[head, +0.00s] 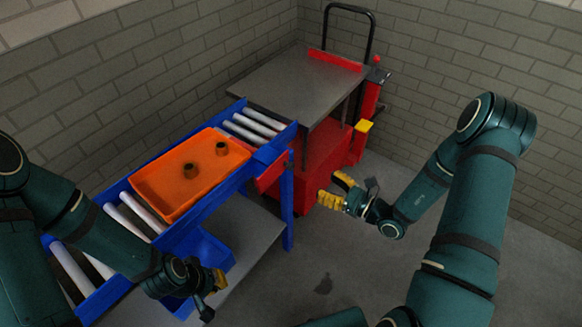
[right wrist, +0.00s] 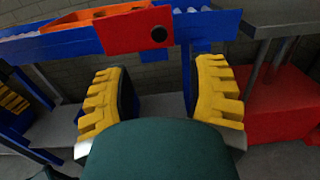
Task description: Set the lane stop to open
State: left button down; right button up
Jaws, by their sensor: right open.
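The lane stop appears to be the red plate (right wrist: 125,33) with a round black spot (right wrist: 159,34), on the side of the blue roller lane. It also shows in the head view (head: 270,173) near the lane's right end. I cannot tell its setting. My right gripper (head: 334,190) is open and empty, to the right of the plate and apart from it. In the right wrist view its yellow fingers (right wrist: 161,90) are spread below the plate. My left gripper (head: 214,290) is at the lower middle, in front of the lane; its jaw opening is not clear.
An orange tray (head: 161,198) holding two brown cylindrical parts (head: 221,149) sits on the lane's white rollers (head: 264,119). A red cart with a grey top (head: 290,83) stands at the lane's far end. A grey shelf (head: 262,225) lies below the lane. The floor at right is clear.

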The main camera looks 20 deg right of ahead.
aim_at(293, 167)
jog(key=b+x, duration=0.1)
jog(key=x, duration=1.1)
jog(key=shift+w+a, duration=0.3)
grip_shut()
jog(key=shift+s+d, duration=0.1)
